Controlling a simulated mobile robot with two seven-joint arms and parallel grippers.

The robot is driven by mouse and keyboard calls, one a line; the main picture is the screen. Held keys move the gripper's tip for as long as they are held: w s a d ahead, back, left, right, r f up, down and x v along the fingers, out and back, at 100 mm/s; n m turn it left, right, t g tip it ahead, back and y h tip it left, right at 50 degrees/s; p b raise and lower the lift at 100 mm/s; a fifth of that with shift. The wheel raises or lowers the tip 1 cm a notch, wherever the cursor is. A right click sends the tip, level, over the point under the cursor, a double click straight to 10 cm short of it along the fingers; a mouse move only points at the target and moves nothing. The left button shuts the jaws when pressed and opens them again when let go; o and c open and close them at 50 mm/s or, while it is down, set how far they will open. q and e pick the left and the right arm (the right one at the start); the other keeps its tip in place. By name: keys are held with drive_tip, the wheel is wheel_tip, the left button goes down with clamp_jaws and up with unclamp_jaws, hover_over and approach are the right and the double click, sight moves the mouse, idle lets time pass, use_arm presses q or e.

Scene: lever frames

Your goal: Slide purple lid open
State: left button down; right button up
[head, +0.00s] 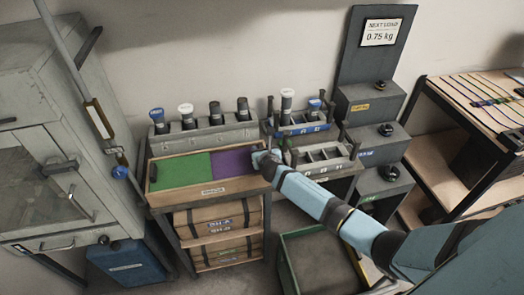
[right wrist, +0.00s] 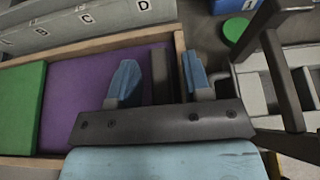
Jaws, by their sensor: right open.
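The purple lid (head: 231,161) lies in the wooden-framed box (head: 205,188), right of the green lid (head: 182,170). In the right wrist view the purple lid (right wrist: 82,85) fills the tray up to near its wooden right edge. A dark upright bar (right wrist: 160,68), which looks like the purple lid's handle, stands at that end. My right gripper (head: 262,156) is over the right end of the purple lid. Its blue fingers (right wrist: 159,80) are open, one on each side of the bar, with gaps showing. My left gripper is not in view.
A grey rack (head: 205,138) with several knobbed cylinders stands behind the box. Another small rack (head: 318,157) with dark posts stands close to the right of my gripper. A grey cabinet (head: 45,150) is at left; an open green bin (head: 318,262) is below.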

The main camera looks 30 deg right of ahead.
clamp_jaws()
drive_tip(key=w+a, duration=0.1)
drive_tip(key=a, duration=0.4)
drive_tip(key=w+a+b, duration=0.1)
drive_tip(key=w+a, duration=0.1)
drive_tip(key=a, duration=0.4)
drive_tip(key=w+a, duration=0.1)
drive_tip(key=a, duration=0.5)
drive_tip(key=shift+w+a, duration=0.25)
unclamp_jaws()
drive_tip(key=v, duration=1.3)
drive_tip(key=shift+s+r, duration=0.25)
drive_tip(key=shift+s, duration=0.1)
